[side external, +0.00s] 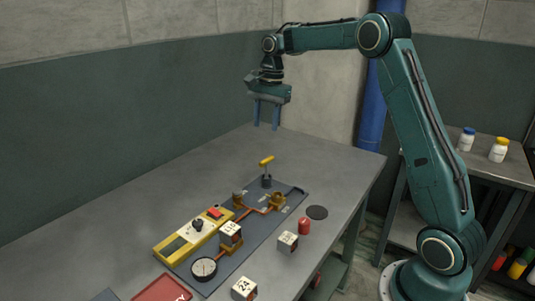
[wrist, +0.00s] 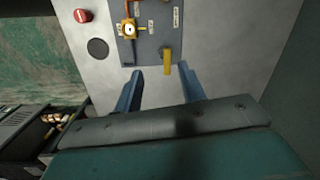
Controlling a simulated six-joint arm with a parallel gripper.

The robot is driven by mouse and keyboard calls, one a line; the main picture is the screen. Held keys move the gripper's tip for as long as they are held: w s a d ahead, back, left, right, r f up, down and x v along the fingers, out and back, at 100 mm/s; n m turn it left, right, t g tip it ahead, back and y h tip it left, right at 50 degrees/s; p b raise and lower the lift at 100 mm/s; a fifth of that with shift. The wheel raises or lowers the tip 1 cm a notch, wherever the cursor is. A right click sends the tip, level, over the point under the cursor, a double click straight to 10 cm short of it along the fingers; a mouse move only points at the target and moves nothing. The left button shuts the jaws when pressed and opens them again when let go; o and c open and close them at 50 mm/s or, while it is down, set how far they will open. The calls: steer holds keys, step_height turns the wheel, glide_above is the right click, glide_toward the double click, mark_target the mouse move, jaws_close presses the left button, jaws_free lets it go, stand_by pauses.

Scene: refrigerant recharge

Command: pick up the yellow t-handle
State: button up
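The yellow t-handle (side external: 267,161) stands upright in a dark socket at the far end of the grey panel (side external: 273,232). In the wrist view the yellow t-handle (wrist: 167,61) shows just beyond and between the fingertips. My gripper (side external: 265,127) is open and empty, with its blue fingers pointing down, well above the handle. In the wrist view my gripper (wrist: 163,73) has its two fingers spread apart, with nothing between them.
A red cylinder (side external: 304,226), a black disc (side external: 317,212) and numbered cubes (side external: 288,242) lie nearby. The table's far left is clear.

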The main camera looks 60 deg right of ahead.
steer(key=w+d+f+m, duration=0.2)
steer(key=d+f, duration=0.2)
steer(key=shift+f+g, duration=0.2)
steer(key=shift+g, duration=0.1)
steer(key=shift+w+f, duration=0.1)
glide_above(266, 167)
steer(key=f, duration=0.8)
steer(key=shift+d+f, duration=0.15)
steer(key=shift+d, duration=0.05)
steer(key=shift+f, duration=0.15)
steer(key=shift+w+f, duration=0.1)
steer(key=shift+f, duration=2.35)
steer(key=shift+c, duration=0.4)
jaws_close()
